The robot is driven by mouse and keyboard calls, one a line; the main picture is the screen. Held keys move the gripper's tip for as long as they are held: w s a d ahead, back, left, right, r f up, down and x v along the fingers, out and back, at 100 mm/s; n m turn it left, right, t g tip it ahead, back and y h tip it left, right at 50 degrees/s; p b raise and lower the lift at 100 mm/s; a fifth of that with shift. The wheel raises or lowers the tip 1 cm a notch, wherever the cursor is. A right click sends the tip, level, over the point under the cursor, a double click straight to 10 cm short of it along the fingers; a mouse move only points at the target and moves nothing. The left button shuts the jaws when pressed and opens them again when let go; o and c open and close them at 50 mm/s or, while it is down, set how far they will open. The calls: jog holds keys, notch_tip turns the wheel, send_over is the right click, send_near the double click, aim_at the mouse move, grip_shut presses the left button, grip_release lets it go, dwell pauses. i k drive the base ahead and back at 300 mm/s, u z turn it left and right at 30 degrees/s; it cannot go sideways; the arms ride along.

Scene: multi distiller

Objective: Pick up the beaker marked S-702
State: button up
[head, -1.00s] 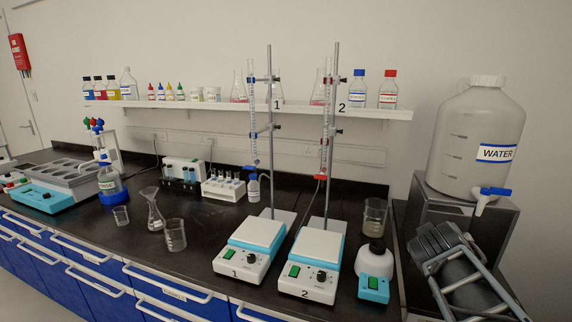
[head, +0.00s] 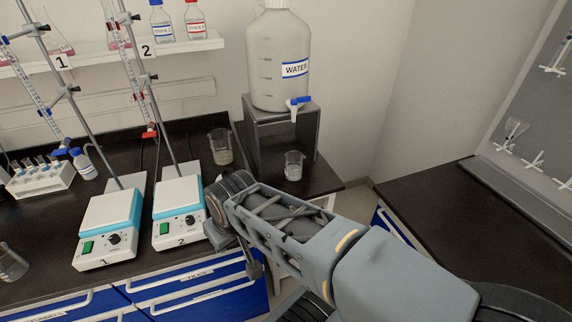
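No marking S-702 is readable on any beaker. One glass beaker (head: 220,146) stands upright at the back of the bench, right of hotplate 2, with cloudy contents low in it. A smaller beaker (head: 293,166) stands on the dark surface in front of the water stand, below the tap. A third glass vessel (head: 10,264), cut off by the left edge, stands on the bench and looks like a beaker. My arm is folded across the lower middle, in front of the bench. I cannot make out my gripper; the arm's end is hidden or out of frame.
Hotplates 1 (head: 110,222) and 2 (head: 180,207) with burette stands fill the bench middle. A water tank (head: 278,75) sits on a dark stand (head: 252,145). At right is another dark counter (head: 450,215), largely clear, with a drying rack (head: 520,165).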

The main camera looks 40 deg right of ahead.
aim_at(294, 159)
jog(key=z, duration=1.2)
jog(key=k, duration=0.5)
jog(key=u, duration=0.35)
jog(key=i, duration=0.45)
jog(key=z, duration=0.1)
